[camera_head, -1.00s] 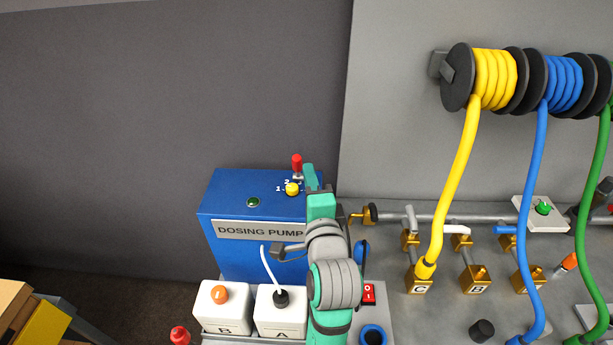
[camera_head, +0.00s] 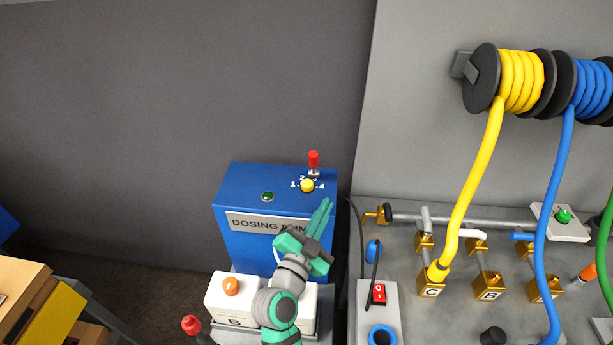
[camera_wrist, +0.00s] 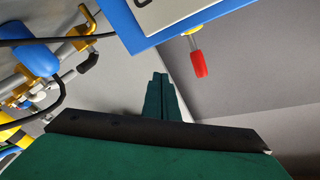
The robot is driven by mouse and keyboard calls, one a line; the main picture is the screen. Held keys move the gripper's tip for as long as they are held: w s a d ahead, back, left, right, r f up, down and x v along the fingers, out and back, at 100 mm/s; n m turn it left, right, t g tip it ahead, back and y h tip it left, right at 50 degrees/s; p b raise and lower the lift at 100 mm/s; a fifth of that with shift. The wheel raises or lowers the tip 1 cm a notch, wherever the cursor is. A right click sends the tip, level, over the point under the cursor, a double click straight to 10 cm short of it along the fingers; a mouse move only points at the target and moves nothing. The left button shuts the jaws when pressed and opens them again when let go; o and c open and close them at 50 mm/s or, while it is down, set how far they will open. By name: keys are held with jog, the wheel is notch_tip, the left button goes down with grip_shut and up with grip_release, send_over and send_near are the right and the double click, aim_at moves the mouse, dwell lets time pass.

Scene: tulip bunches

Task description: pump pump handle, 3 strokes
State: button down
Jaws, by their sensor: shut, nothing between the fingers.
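The blue dosing pump (camera_head: 250,187) stands left of the steel bench. A red-topped lever (camera_head: 313,160) rises from its top behind a yellow dial (camera_head: 307,185); the lever also shows in the wrist view (camera_wrist: 199,62), beside the pump's blue body (camera_wrist: 140,38). A second red knob (camera_head: 191,325) on a dark stem is at the lower left. I cannot tell which is the pump handle. My gripper (camera_head: 326,208) is shut and empty in front of the pump's right side, apart from the lever. Its closed green fingers show in the wrist view (camera_wrist: 161,90). My arm hides part of the label.
White containers (camera_head: 231,308) stand before the pump, partly behind my arm. A grey switch box with a red switch (camera_head: 379,294) is at right. The yellow hose (camera_head: 470,185), blue hose (camera_head: 549,220) and brass fittings (camera_head: 431,286) lie farther right. Space above the pump is clear.

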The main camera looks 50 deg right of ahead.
aim_at(312, 165)
jog(key=w+a+f+n+t+h, duration=0.1)
jog(key=w+a+n+t, duration=0.2)
jog(key=a+n, duration=0.4)
jog(key=shift+a+f+n+h, duration=0.25)
jog(key=shift+a+n+h, duration=0.15)
jog(key=shift+a, duration=0.35)
jog(key=shift+w+d, duration=0.1)
jog(key=x, duration=1.3)
jog(key=shift+w+r, duration=0.1)
jog(key=shift+w, duration=0.1)
jog(key=shift+w+d+r, duration=0.1)
jog(key=shift+d, duration=0.3)
